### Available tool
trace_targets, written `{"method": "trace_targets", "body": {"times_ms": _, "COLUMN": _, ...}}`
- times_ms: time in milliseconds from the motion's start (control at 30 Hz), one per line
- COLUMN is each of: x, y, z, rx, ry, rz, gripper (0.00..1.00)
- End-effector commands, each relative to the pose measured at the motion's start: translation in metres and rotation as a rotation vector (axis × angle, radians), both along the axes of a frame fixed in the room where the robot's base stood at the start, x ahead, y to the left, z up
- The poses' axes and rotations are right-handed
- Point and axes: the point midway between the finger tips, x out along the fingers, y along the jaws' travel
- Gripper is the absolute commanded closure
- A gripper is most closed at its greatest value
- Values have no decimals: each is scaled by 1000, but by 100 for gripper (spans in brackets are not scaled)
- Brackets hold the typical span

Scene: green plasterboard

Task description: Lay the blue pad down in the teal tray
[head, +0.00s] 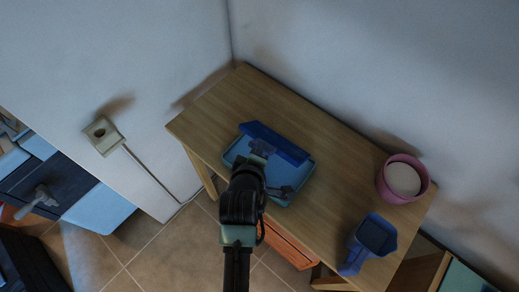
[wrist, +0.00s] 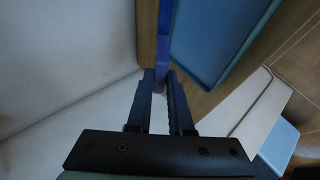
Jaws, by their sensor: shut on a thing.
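The blue pad (head: 287,149) is a dark blue, long flat piece over the back part of the teal tray in the head view. In the wrist view the pad (wrist: 163,38) shows edge-on as a narrow strip. My gripper (head: 262,149) is shut on the pad's near edge; its fingers (wrist: 160,76) close around that edge in the wrist view. The teal tray (head: 300,181) lies on the table, partly hidden by the pad and my arm. The tray (wrist: 212,40) is right of the pad in the wrist view. I cannot tell whether pad and tray touch.
The wooden table (head: 335,165) stands against the walls. A pink pot (head: 384,184) with a pale top and a blue container (head: 372,238) stand toward its right end. Bare tabletop lies left of the tray and between tray and pot. A wall box (head: 103,136) with a cable is at left.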

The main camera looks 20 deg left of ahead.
Motion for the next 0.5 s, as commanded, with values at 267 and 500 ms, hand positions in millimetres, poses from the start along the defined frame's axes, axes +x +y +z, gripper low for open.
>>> {"method": "trace_targets", "body": {"times_ms": 267, "x": -6, "y": 2, "z": -22, "rx": -14, "ry": -49, "rz": 0, "gripper": 100}}
{"method": "trace_targets", "body": {"times_ms": 500, "x": -11, "y": 4, "z": -36, "rx": -26, "ry": -87, "rz": 2, "gripper": 100}}
